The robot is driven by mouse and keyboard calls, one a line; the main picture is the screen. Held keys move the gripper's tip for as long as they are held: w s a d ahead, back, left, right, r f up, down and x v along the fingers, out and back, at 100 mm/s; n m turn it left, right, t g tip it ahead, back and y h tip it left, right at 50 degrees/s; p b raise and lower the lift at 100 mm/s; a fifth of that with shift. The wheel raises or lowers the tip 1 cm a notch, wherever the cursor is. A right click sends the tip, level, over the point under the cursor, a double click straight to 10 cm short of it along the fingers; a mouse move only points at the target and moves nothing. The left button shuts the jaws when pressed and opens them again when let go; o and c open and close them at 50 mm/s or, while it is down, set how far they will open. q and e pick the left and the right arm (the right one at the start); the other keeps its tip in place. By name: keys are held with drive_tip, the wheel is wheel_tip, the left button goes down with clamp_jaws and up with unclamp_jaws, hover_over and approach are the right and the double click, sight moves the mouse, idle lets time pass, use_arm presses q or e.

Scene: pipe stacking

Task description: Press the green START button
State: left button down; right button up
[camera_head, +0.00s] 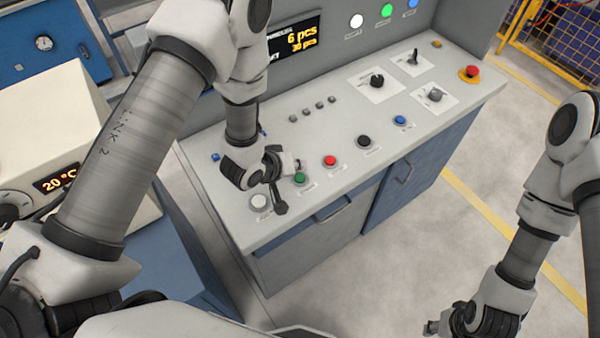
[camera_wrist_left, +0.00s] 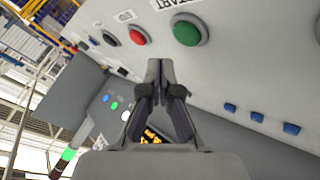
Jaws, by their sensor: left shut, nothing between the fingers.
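The green START button (camera_head: 300,179) sits in the front row of the grey control panel, between a white button (camera_head: 259,202) and a red button (camera_head: 330,161). My left gripper (camera_head: 281,184) is low over the panel, just left of the green button. In the left wrist view the green button (camera_wrist_left: 187,31) lies beyond and a little right of the left gripper's closed fingertips (camera_wrist_left: 160,65), with part of the START label above it. The fingers hold nothing, and I see no contact with the button. My right gripper (camera_head: 440,325) is far right, away from the panel; its jaws are unclear.
The panel (camera_head: 235,223) also carries a black button (camera_head: 364,141), a blue button (camera_head: 400,120), knobs and a red emergency stop (camera_head: 472,71). A display (camera_head: 297,40) stands behind. A beige box with a temperature display (camera_head: 56,179) is at left. Open floor (camera_head: 480,160) lies right.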

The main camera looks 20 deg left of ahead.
sight(298, 178)
use_arm(q)
wheel_tip(298, 178, up, 4)
drive_tip(key=shift+f+p, duration=0.2)
drive_tip(key=shift+p, duration=0.9)
drive_tip(key=shift+f, duration=0.1)
